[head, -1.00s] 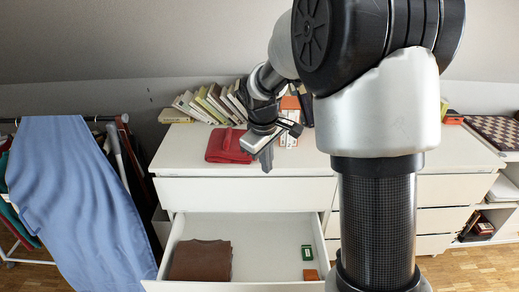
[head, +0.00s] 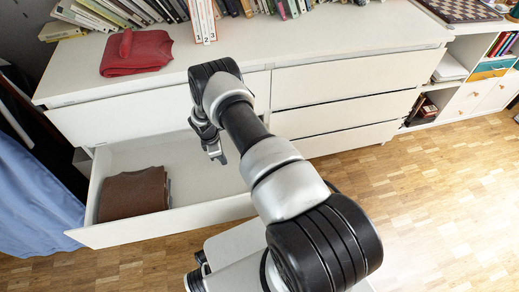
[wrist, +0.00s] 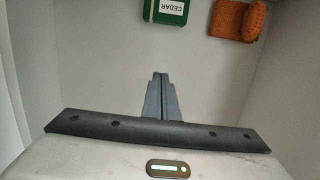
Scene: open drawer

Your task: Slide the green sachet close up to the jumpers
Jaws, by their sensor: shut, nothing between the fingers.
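The green sachet (wrist: 170,12), labelled CEDAR, lies flat on the drawer floor at the top of the wrist view, partly cut off by the picture edge. In the head view my arm hides it. The jumpers (head: 133,194), a brown folded stack, lie at the left of the open drawer (head: 190,219). My gripper (head: 218,158) is over the drawer, to the right of the jumpers and apart from them. In the wrist view my gripper (wrist: 160,80) has its fingers together and empty, pointing toward the sachet with a gap between.
An orange item (wrist: 228,20) lies close to the right of the sachet in the drawer. The drawer floor between jumpers and gripper looks mostly clear. A red folded garment (head: 136,52) and several books (head: 204,18) are on the dresser top.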

